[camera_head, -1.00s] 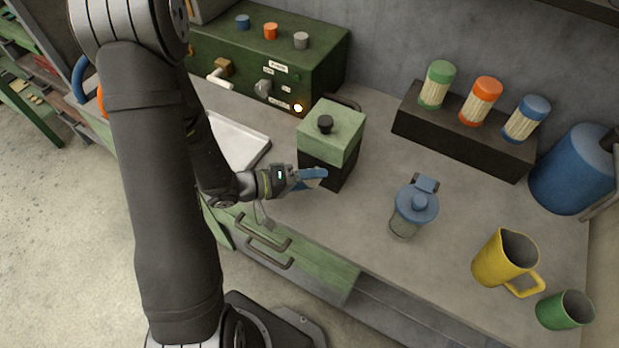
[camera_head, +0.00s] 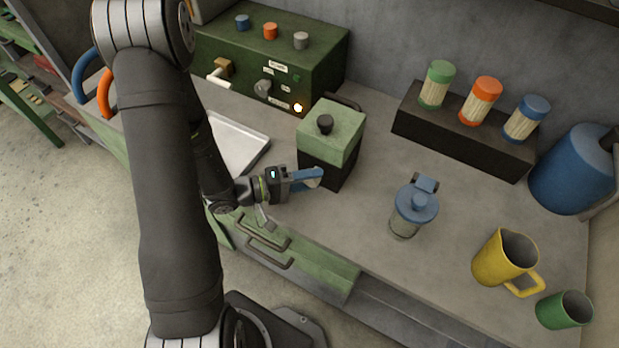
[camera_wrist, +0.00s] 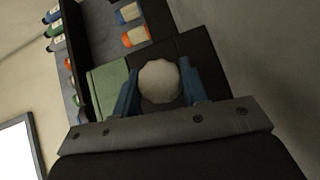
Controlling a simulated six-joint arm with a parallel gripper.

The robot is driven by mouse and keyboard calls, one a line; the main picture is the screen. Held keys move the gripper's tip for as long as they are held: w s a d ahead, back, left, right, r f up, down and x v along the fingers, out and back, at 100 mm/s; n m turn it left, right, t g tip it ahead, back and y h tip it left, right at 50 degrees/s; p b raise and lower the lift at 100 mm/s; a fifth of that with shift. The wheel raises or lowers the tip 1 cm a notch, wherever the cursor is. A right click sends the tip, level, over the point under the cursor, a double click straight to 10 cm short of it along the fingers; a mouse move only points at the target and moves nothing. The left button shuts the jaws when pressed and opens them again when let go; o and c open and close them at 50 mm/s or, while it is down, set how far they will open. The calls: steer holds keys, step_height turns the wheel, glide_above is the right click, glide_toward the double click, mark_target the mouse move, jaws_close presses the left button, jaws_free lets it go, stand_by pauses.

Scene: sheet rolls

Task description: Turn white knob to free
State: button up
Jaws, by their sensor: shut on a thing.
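The white knob (camera_wrist: 160,82) shows as a round, scalloped disc in the wrist view, against the dark side of a box with a green lid (camera_head: 332,130). My gripper (camera_wrist: 160,90) has one blue finger on each side of the knob and is shut on it. In the head view my gripper (camera_head: 312,179) is at the front of the box's dark lower body (camera_head: 342,174). The knob is mostly hidden behind the fingers there. I cannot read any marking around the knob.
A blue-lidded jar (camera_head: 415,205) stands to the right, with a yellow pitcher (camera_head: 503,258) and green cup (camera_head: 566,309) beyond. A white tray (camera_head: 236,142) lies to the left. A dark green control box (camera_head: 270,60) and a dark rack (camera_head: 465,135) with several capped rolls stand behind.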

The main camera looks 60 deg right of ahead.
steer(key=shift+n+g+h, duration=0.7)
steer(key=shift+n, duration=0.4)
steer(key=o, duration=1)
steer(key=shift+c, duration=0.2)
steer(key=o, duration=0.4)
steer(key=shift+r, duration=2)
steer(key=s+a+r, duration=0.1)
steer(key=s+r, duration=0.1)
steer(key=s, duration=0.1)
steer(key=s+a+r, duration=0.1)
steer(key=s+r, duration=0.1)
steer(key=s, duration=0.2)
steer(key=s+a+r, duration=0.2)
steer(key=s+r, duration=0.1)
steer(key=s, duration=0.1)
steer(key=c, duration=0.4)
